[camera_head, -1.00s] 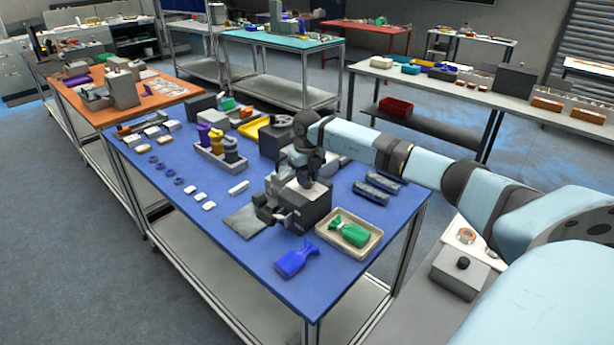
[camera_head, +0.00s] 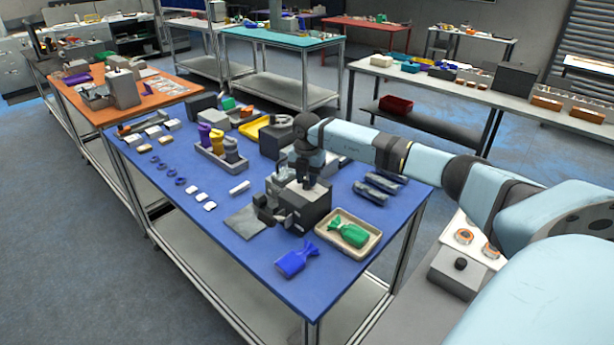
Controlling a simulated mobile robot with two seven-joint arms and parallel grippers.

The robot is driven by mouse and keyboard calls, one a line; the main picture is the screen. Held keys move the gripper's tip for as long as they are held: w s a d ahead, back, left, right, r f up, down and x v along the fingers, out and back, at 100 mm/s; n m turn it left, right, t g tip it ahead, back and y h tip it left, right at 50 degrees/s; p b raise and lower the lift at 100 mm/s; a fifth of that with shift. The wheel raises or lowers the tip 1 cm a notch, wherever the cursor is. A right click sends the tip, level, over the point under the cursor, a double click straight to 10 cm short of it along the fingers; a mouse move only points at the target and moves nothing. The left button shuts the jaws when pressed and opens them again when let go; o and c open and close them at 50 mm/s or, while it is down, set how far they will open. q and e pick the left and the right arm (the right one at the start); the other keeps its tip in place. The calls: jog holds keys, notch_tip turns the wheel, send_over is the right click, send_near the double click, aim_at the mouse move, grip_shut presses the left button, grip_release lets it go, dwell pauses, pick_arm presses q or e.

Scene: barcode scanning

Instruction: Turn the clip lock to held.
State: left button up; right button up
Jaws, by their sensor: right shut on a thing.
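A dark grey box-shaped device (camera_head: 312,207) stands on the blue-topped table, with small dark parts on its front left side. My left gripper is not in view.
A tray (camera_head: 372,247) with a green bag (camera_head: 350,234) is right of the device. A blue bag (camera_head: 296,261) lies at the front edge. A holder with coloured bottles (camera_head: 217,143) stands behind. Small white pieces (camera_head: 200,197) line the left side.

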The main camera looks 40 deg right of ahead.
jog(key=shift+m+p, duration=0.45)
jog(key=shift+m, duration=1.55)
jog(key=o, duration=0.9)
notch_tip(320, 180, up, 14)
jog(key=shift+f+b, duration=0.1)
jog(key=shift+b, duration=1.05)
